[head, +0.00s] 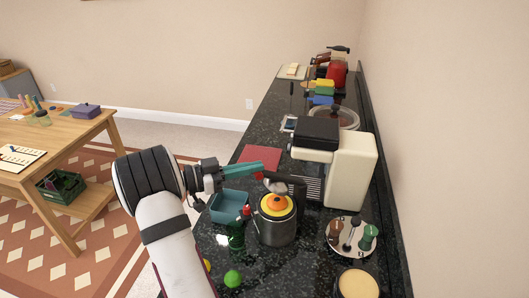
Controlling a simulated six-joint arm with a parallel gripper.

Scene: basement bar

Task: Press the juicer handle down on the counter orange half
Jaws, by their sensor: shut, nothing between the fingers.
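A dark grey, pot-shaped body (276,230) stands on the black speckled counter and looks like the juicer. A yellow ring and a round orange piece (277,203), which looks like the orange half, sit on its top. A black bar (292,185) just behind and above the orange piece looks like the juicer handle; how it joins the body is hard to see. My gripper (265,178) reaches in from the left, just behind the orange piece and close to the bar's left end. It is shut with nothing held. I cannot tell whether it touches the bar.
A cream machine with a black top (350,168) stands close behind. A teal tray (229,206) and a dark green bottle (236,236) are left of the juicer. A round tray with small items (340,248) is right. A green ball (232,278) lies in front. The wall bounds the right.

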